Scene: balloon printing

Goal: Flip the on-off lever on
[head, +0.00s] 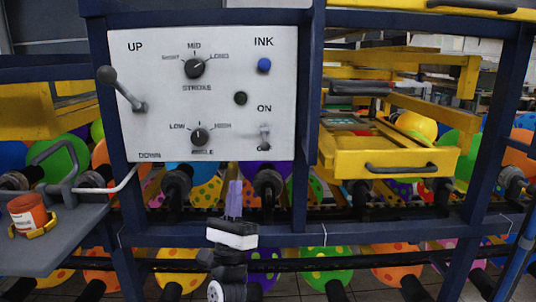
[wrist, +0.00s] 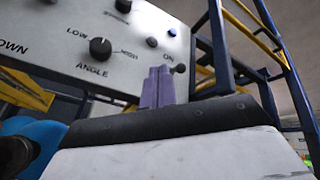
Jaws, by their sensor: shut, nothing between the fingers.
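The on-off lever (head: 265,136) is a small metal switch at the lower right of the white control panel (head: 215,115). ON is printed above it, and its lower end overlaps the label below, so it appears to point down. In the wrist view a dark round lever tip (wrist: 179,69) shows just right of my fingertips, below the ON label. My gripper (head: 234,184) has light purple fingers pressed together and points up, below the panel and slightly left of the lever. The fingers also show in the wrist view (wrist: 158,80). Contact with the lever cannot be made out.
The panel also carries a stroke knob (head: 194,68), an angle knob (head: 199,136), a blue ink button (head: 264,65), a black button (head: 240,98) and a large up-down lever (head: 122,90). A blue frame post (head: 312,90) stands close right. A yellow drawer (head: 385,160) lies beyond it.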

